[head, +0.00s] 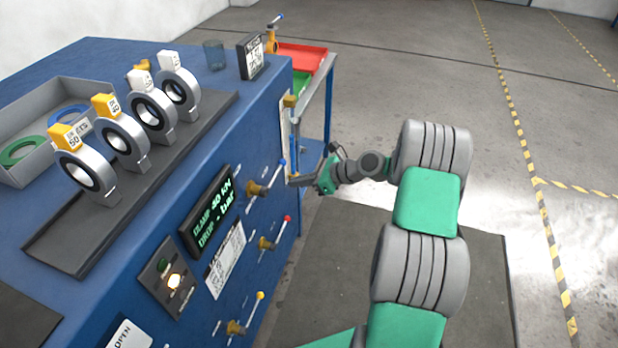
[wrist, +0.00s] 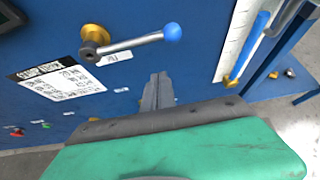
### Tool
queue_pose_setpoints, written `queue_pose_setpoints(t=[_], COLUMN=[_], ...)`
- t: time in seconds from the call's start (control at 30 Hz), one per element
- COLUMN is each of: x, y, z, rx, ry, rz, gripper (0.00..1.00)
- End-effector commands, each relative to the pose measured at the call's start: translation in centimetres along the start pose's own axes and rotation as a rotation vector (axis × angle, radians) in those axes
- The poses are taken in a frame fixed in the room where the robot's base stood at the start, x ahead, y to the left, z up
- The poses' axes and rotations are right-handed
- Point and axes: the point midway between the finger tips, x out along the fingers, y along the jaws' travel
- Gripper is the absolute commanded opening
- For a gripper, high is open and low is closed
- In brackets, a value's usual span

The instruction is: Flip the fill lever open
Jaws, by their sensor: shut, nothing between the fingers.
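A lever with a blue ball knob and a brass hub (head: 259,188) sits on the blue panel, uppermost of the panel's levers. In the wrist view this blue-knobbed lever (wrist: 138,42) points right from its hub, slightly raised at the knob. A small tag lies below its rod, but I cannot read it, so I cannot confirm this is the fill lever. My gripper (head: 298,181) is close to the panel, right of the lever. In the wrist view my gripper (wrist: 158,80) is shut and empty, its fingertips below the rod and apart from it.
Below are a red-knobbed lever (head: 270,243) and a yellow-knobbed lever (head: 240,326). A lit display (head: 211,212) is left of them. Ring-shaped valves (head: 122,141) stand on top of the bench. A side table with a red tray (head: 303,57) is behind. The floor at right is clear.

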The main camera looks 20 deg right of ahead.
Motion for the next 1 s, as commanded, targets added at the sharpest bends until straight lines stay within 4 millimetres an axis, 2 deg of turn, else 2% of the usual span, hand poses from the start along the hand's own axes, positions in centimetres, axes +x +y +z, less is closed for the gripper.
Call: queue_pose_setpoints(t=[0.13,0.2,0.4,1.0], x=[3.4,2.6,1.9,1.6], y=[0.1,-0.1,0.0,0.1], z=[0.1,1.8,3.6,4.1], rx=[-0.001,-0.005,-0.001,-0.025], ry=[0.0,-0.001,0.0,0.0], rz=[0.004,-0.002,-0.001,-0.015], gripper=[0.0,0.0,0.0,0.0])
